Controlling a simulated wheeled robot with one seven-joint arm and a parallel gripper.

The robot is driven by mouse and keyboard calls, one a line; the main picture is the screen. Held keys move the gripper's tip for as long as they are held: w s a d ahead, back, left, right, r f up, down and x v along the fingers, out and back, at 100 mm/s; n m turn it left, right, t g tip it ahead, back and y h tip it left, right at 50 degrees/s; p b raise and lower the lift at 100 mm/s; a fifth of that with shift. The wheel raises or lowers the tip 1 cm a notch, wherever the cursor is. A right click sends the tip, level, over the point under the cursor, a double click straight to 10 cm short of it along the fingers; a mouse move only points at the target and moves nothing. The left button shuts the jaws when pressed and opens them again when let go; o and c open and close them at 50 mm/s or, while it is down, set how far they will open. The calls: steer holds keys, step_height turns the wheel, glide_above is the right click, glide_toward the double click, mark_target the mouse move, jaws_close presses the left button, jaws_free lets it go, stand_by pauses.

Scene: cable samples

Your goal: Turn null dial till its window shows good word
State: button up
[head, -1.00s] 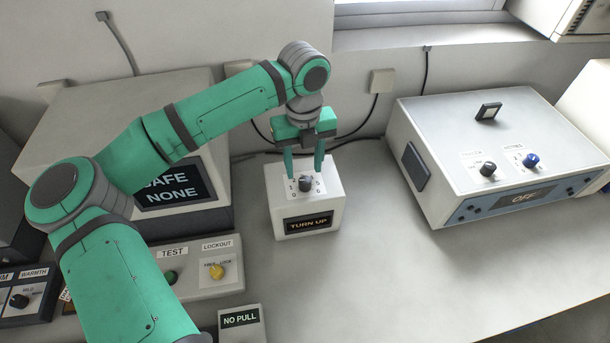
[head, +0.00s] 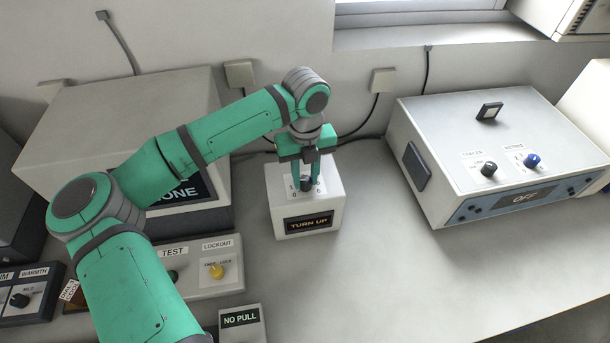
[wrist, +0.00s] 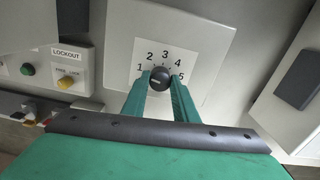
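A white box (head: 334,212) on the bench carries a black dial (head: 306,184) on its top plate. Its front window (head: 308,222) reads "TURN UP". In the wrist view the dial (wrist: 160,79) sits on a plate numbered 1 to 5, its white mark pointing left, near 1. My gripper (head: 306,183) points down over the box with one finger on each side of the dial. In the wrist view the fingertips (wrist: 160,78) are at the dial's sides. Whether they touch it is not clear.
A lockout panel with a yellow knob (head: 217,271) and a "NO PULL" block (head: 240,320) stand left and front of the box. A large instrument (head: 500,165) showing "OFF" stands at the right. The bench between is clear.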

mark_target(305, 180)
steer(key=m, duration=0.3)
steer(key=shift+m, duration=2.3)
steer(key=o, duration=1.1)
steer(key=shift+c, duration=0.2)
steer(key=shift+r, duration=0.1)
step_height(305, 180, up, 11)
